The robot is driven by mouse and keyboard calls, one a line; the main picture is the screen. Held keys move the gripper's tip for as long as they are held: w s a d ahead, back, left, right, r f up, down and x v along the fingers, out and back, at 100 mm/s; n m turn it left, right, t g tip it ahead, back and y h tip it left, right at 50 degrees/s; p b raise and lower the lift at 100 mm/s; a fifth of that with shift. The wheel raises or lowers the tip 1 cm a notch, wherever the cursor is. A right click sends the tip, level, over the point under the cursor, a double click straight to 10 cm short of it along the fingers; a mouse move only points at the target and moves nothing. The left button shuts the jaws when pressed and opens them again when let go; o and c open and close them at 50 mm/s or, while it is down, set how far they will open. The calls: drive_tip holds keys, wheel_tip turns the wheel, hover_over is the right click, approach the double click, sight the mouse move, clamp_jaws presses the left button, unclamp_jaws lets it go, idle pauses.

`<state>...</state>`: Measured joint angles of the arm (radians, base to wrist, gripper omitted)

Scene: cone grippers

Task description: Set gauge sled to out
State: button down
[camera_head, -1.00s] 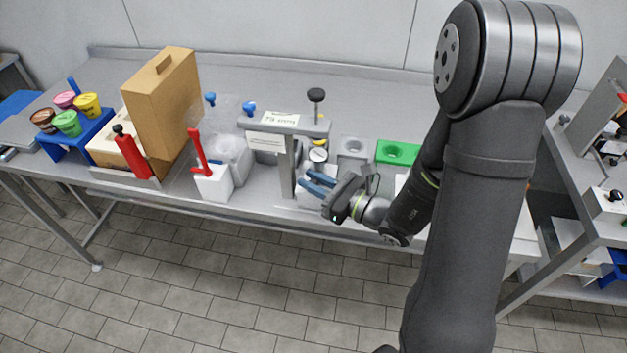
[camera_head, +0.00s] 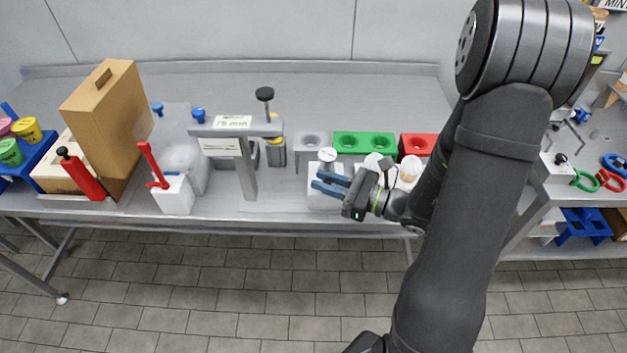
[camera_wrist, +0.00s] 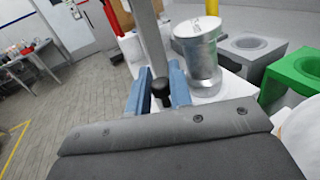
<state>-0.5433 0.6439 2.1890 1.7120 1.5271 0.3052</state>
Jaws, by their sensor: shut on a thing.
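The gauge sled is a white block (camera_head: 322,199) at the bench's front edge, right of the grey post of the press (camera_head: 245,170). A silver cylinder (camera_wrist: 199,62) stands on its white base, and its top also shows in the head view (camera_head: 328,154). My gripper (camera_head: 326,183) has blue fingers at the sled's front. In the wrist view, my gripper (camera_wrist: 160,92) is shut on a black knob (camera_wrist: 161,86) between the fingers. The fingers hide part of the sled. The press arm is left of the sled, not above it.
Behind and right are a grey holder (camera_head: 311,142), a green holder (camera_head: 364,143) and a red holder (camera_head: 418,143). White-topped cups (camera_head: 410,168) stand close right of my gripper. A white block with a red lever (camera_head: 174,194) is farther left. The floor in front is clear.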

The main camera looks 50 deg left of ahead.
drive_tip(key=shift+w+d, duration=0.1)
drive_tip(key=shift+w, duration=0.1)
drive_tip(key=c, duration=1.6)
unclamp_jaws()
drive_tip(key=shift+w+d, duration=0.1)
drive_tip(key=v, duration=1.7)
drive_tip(key=shift+d, duration=0.15)
drive_tip(key=x, duration=1.6)
drive_tip(key=shift+a, duration=0.3)
